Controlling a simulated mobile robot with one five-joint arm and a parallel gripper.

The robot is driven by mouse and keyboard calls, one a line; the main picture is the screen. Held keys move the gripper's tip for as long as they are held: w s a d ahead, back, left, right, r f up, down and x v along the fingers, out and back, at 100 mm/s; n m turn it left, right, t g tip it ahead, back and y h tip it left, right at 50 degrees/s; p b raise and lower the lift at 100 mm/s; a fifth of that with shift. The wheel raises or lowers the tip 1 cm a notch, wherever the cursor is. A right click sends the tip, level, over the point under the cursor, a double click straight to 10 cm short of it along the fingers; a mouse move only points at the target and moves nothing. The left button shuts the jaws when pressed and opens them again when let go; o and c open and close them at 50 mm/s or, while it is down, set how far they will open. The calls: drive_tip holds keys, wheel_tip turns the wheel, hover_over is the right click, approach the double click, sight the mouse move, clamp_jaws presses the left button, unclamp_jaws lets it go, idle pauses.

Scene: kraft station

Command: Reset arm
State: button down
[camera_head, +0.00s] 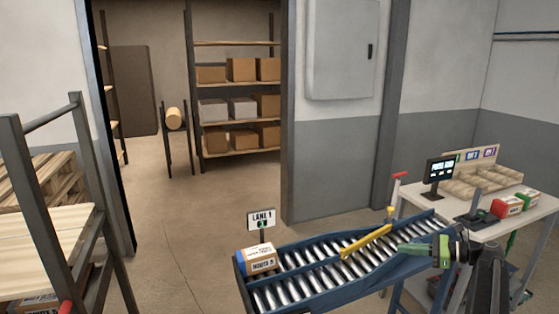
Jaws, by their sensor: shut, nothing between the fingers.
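My gripper (404,248) shows at the lower right, its green fingers shut with nothing between them. It points left over the right part of the blue roller conveyor (330,300). My dark arm (488,278) reaches up from the bottom edge behind it. I cannot tell how high the fingers are above the rollers.
A box labelled Route 5 (260,261) sits at the conveyor's left end by a Lane 1 sign (261,219). A yellow bar (366,241) crosses the rollers. A worktable (452,222) with a screen (439,171) stands right. The floor by the doorway is clear.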

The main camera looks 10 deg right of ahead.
drive_tip(key=s+a+f+n+g+h+p, duration=0.1)
drive_tip(key=a+f+n+g, duration=0.15)
drive_tip(key=a, duration=0.85)
drive_tip(key=s+a+f+n+g+h+p, duration=0.1)
drive_tip(key=a+f+n+g, duration=0.15)
drive_tip(key=a, duration=0.95)
drive_tip(key=a+f+n+g+h+p, duration=0.1)
drive_tip(key=a+f+n+g, duration=0.15)
drive_tip(key=a, duration=0.85)
drive_tip(key=s+a+f+n+g+h, duration=0.2)
drive_tip(key=s+a+f+n+h, duration=0.1)
drive_tip(key=s+a+n, duration=0.25)
drive_tip(key=s+d+f+n+h, duration=0.4)
drive_tip(key=s+d+n+h, duration=0.1)
drive_tip(key=n, duration=0.6)
drive_tip(key=d+t+h, duration=0.1)
drive_tip(key=d, duration=0.1)
drive_tip(key=shift+s+d+h+p, duration=0.3)
drive_tip(key=shift+h+p, duration=0.05)
drive_tip(key=shift+h, duration=0.05)
